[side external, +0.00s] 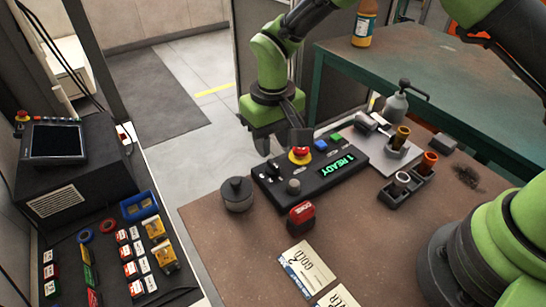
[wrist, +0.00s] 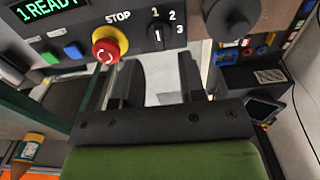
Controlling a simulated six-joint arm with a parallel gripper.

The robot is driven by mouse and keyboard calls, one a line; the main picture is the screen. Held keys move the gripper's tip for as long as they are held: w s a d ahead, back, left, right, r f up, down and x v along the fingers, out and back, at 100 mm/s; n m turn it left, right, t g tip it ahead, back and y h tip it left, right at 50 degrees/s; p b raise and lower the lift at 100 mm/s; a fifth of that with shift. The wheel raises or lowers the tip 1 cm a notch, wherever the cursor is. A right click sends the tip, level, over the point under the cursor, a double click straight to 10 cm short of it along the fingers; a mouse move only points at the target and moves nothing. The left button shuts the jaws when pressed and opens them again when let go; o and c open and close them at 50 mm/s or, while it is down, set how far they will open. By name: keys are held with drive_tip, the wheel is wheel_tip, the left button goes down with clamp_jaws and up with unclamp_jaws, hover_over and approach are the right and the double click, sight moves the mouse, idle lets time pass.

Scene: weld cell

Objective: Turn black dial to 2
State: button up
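The black dial (wrist: 158,36) sits on the control panel (side external: 325,172), between the red stop button (wrist: 107,45) and the panel's end. Numbers 1, 2 and 3 are printed around it. A light mark on it seems to point up toward 1, but it is too small to be sure. In the side view the dial (side external: 274,168) is small, left of the stop button (side external: 299,155). My gripper (side external: 281,141) is above the panel's far side. The wrist view shows my gripper (wrist: 158,80) open, its two fingers apart with nothing between them, not touching the dial.
A round dark lidded pot (side external: 237,194) stands beside the panel's left end. Metal fittings (side external: 407,185) stand to the right. Cards (side external: 306,268) lie on the brown table (side external: 225,245), with bare room around.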

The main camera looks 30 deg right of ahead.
sight(273, 163)
wheel_tip(273, 163, down, 5)
drive_tip(key=shift+r, duration=0.1)
drive_tip(key=shift+c, duration=0.2)
clamp_jaws()
